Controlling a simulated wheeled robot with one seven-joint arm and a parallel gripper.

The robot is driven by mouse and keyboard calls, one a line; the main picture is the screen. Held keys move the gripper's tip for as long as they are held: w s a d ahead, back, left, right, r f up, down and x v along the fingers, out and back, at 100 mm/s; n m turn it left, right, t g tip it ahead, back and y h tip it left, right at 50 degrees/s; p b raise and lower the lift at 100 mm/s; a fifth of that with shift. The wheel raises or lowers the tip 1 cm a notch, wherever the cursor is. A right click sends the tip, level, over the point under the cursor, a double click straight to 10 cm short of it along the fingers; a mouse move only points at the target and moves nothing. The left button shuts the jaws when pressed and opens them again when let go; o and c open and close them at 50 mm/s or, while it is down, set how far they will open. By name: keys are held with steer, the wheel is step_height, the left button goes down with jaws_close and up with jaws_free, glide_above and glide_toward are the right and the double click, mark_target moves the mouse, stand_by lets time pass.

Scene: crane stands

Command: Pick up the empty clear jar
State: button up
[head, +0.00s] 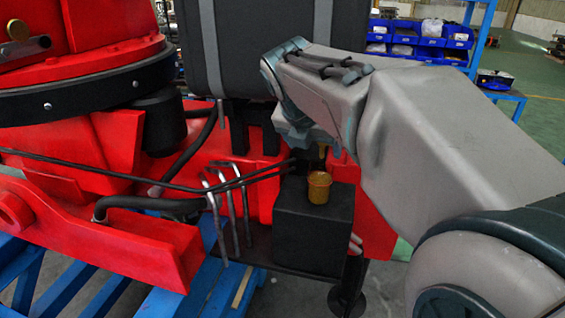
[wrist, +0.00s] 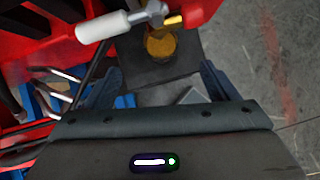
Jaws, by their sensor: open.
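An amber-yellow jar-like container (head: 319,187) stands upright on top of a black box (head: 313,232) in the head view. It also shows at the top middle of the wrist view (wrist: 161,46), partly covered by a tool-like piece in front of it. Its amber look does not plainly match a clear jar, and I cannot tell whether it is empty. No other jar shows. My gripper (wrist: 157,88) is open, its two dark fingers spread apart with nothing between them. The container lies beyond the fingertips in that view. In the head view my arm hides most of the gripper, above the box.
A white cylinder (wrist: 103,27) with a metal end and yellow tip crosses near the container. Red crane parts (head: 120,225), bent metal rods (head: 232,215) and black hoses crowd the left. Blue bins (head: 418,40) stand far behind. Grey floor (wrist: 258,70) is open at right.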

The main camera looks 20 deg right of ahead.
mark_target(320, 163)
steer(key=p+x, duration=0.1)
steer(key=x, duration=0.9)
steer(key=shift+d, duration=0.15)
steer(key=c, duration=1.4)
steer(key=shift+w+r, duration=0.1)
steer(key=shift+c, duration=1)
steer(key=shift+r, duration=0.1)
